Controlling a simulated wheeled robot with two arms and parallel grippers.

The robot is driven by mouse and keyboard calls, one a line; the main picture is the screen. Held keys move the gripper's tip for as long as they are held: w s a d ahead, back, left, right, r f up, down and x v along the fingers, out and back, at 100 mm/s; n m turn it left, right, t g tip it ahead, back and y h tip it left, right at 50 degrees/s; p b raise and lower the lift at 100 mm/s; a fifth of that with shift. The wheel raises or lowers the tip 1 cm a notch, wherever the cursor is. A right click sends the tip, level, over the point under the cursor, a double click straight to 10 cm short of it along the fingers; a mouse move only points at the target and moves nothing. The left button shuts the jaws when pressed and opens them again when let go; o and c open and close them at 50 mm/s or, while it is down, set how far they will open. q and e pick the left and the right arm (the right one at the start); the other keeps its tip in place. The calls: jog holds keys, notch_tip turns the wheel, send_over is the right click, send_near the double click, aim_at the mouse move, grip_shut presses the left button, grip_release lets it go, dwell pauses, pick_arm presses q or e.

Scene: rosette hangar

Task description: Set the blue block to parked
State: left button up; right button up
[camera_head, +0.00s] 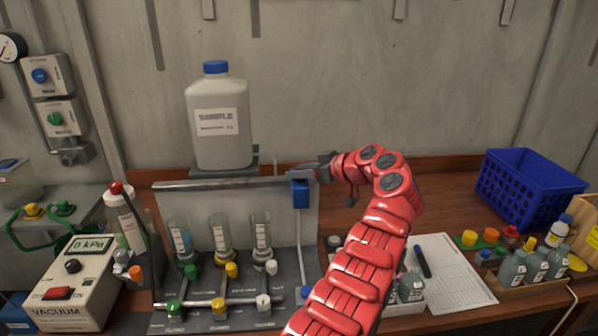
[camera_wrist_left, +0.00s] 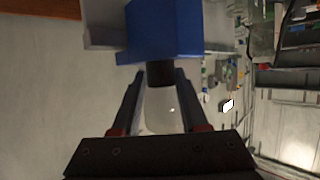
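The blue block (camera_head: 300,193) sits at the right end of the grey horizontal rail on the rack, above a pale vertical tube. It also fills the top of the left wrist view (camera_wrist_left: 165,30), with a short dark stem (camera_wrist_left: 160,73) sticking out toward my gripper. My left gripper (camera_head: 308,174) is at the block's top, reaching in from the right. In the left wrist view, its two fingers (camera_wrist_left: 160,78) stand apart on either side of the stem, with a gap showing on each side. The right gripper is not in view.
A large white bottle (camera_head: 218,125) with a blue cap stands behind the rail. Glass tubes with coloured valves (camera_head: 220,237) stand left of the block. A vacuum box (camera_head: 70,285) is at left. A blue basket (camera_head: 530,187) and small bottles are at right.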

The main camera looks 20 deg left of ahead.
pick_arm(q)
jog(key=o, duration=0.3)
jog(key=shift+w+d, duration=0.1)
jog(key=shift+d, duration=0.05)
jog(key=shift+o, duration=0.2)
jog(key=v, duration=1.7)
jog(key=shift+d+b, duration=0.2)
jog(key=shift+b, duration=0.15)
jog(key=shift+f, duration=0.1)
